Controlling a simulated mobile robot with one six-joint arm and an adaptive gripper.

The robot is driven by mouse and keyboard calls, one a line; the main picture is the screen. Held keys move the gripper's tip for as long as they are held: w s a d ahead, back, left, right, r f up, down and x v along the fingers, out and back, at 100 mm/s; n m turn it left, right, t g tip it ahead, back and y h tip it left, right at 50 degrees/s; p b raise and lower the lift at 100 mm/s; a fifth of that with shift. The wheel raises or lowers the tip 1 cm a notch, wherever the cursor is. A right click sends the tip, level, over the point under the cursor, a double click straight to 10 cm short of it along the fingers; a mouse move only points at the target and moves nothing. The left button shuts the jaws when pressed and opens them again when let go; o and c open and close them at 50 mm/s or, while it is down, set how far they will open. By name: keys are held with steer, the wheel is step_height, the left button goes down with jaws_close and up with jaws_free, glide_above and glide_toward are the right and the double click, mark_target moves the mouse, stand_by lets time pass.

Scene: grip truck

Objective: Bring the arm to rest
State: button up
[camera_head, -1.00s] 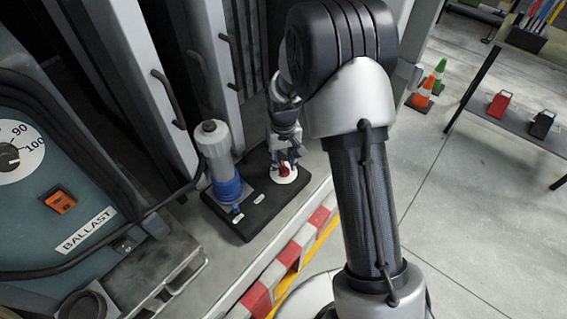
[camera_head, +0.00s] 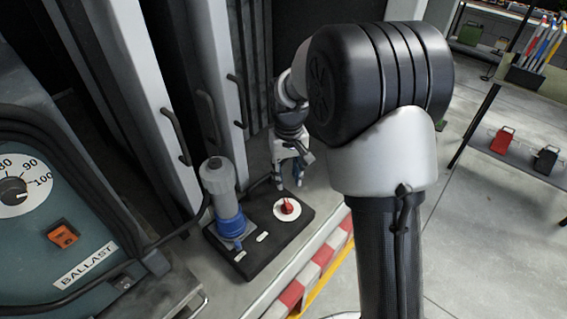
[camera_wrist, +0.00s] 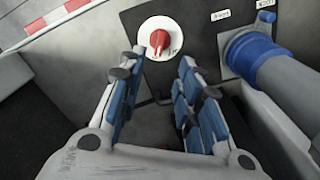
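My gripper (camera_head: 291,172) hangs just behind and above a red knob on a white round dial (camera_head: 287,208), set on a black base plate (camera_head: 262,259). In the wrist view my gripper (camera_wrist: 161,62) has its two blue-padded fingers apart with nothing between them. The red knob (camera_wrist: 160,40) lies beyond the fingertips, and a gap shows between them. My arm's large black joint and grey links cover much of the right of the head view.
A grey bottle-shaped cylinder with a blue collar (camera_head: 230,222) stands on the plate, left of the dial. Left is a teal panel with a gauge (camera_head: 22,185) and an orange switch (camera_head: 63,236). White panels with handles rise behind. A shelf with red (camera_head: 502,141) and black boxes stands right.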

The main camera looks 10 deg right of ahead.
steer(key=s+r+t, duration=0.1)
steer(key=s+r, duration=0.4)
steer(key=r, duration=0.3)
steer(key=s+r+t, duration=0.1)
steer(key=s+r, duration=0.2)
steer(key=s, duration=0.8)
steer(key=s+r+t+b, duration=0.1)
steer(key=s+r+t, duration=0.1)
steer(key=s, duration=0.9)
steer(key=shift+s+d+r+m+t, duration=0.15)
steer(key=shift+s+r+m+t, duration=0.2)
steer(key=shift+r, duration=0.55)
